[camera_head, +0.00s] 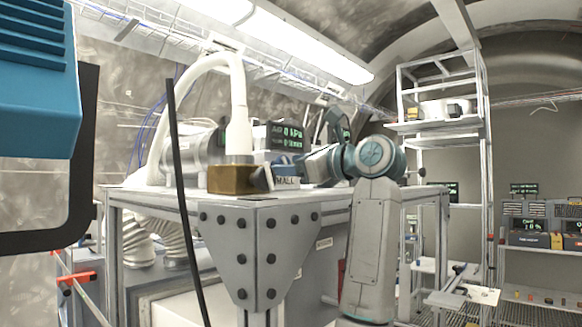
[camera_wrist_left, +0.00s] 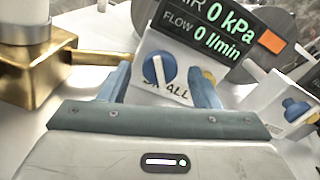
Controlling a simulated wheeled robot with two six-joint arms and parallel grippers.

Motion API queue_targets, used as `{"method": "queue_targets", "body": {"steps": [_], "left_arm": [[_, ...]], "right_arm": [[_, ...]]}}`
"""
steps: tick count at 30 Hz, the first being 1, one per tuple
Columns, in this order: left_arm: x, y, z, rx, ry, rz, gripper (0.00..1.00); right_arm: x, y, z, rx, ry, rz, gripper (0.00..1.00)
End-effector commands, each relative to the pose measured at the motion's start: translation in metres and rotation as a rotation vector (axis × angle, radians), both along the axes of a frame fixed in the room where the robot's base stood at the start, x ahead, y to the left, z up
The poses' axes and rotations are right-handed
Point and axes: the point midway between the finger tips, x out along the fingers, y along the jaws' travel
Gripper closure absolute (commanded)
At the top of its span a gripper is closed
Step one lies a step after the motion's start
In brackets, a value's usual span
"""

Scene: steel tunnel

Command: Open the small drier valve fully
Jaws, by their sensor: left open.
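The small drier valve shows in the left wrist view as a pale block (camera_wrist_left: 178,92) with a round blue knob (camera_wrist_left: 159,68). A white line on the knob stands nearly upright, and the block's label is partly covered. My left gripper (camera_wrist_left: 161,78) is open, with one blue finger on each side of the knob; I cannot tell whether they touch it. My right gripper is not in view.
The display (camera_wrist_left: 222,30) behind the valve reads 0 kPa and 0 l/min. A brass block (camera_wrist_left: 85,72) with a white hose stands left of the valve. Another blue-knobbed valve (camera_wrist_left: 296,108) is at the right.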

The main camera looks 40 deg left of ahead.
Motion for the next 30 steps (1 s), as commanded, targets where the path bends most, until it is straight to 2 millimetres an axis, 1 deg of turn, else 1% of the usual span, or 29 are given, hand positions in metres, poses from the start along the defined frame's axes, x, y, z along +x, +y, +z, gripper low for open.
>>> {"method": "queue_targets", "body": {"steps": [1, 6, 12, 15, 20, 30], "left_arm": [[0.0, -0.008, -0.004, 0.0, 0.0, -0.004, 0.43], [-0.002, -0.041, -0.005, 0.0, -0.001, -0.006, 0.43], [-0.006, -0.079, -0.004, 0.0, 0.0, -0.004, 0.43], [-0.007, -0.091, -0.003, 0.0, 0.0, -0.003, 0.43], [-0.008, -0.1, -0.001, 0.0, -0.001, -0.001, 0.43], [-0.007, -0.101, -0.001, 0.001, 0.002, 0.0, 0.43]], "right_arm": [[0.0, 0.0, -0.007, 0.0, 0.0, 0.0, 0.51], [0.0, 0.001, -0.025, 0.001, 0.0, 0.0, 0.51], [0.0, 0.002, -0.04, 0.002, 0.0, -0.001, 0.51], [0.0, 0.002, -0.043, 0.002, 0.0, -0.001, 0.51], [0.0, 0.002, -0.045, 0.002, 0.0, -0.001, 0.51], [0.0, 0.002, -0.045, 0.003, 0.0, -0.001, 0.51]]}}
